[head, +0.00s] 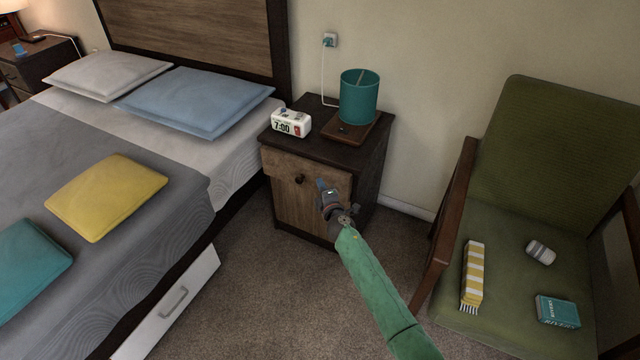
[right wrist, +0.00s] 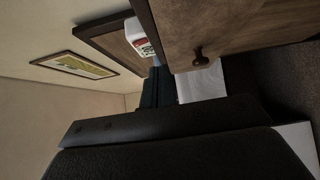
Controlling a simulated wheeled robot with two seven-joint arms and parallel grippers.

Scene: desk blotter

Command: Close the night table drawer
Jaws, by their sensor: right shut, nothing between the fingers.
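The night table (head: 375,165) stands beside the bed, with a dark top and a brown wooden drawer front (head: 282,166) bearing a round dark knob (head: 299,179). No drawer interior shows, and the front looks flush or nearly flush with the top; a small gap cannot be told. My right gripper (head: 321,185) is shut and empty, in front of the drawer front, right of the knob; whether it touches cannot be told. In the right wrist view the dark gripper (right wrist: 165,125) fills the lower part, with the drawer front (right wrist: 240,30) and knob (right wrist: 200,58) above. My left gripper is not in view.
A white alarm clock (head: 291,123) and a teal lamp (head: 359,97) on a wooden base stand on the night table. The bed (head: 190,205) is close on the left, with a white under-bed drawer (head: 170,308). A green armchair (head: 540,190) stands right. Carpet between is clear.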

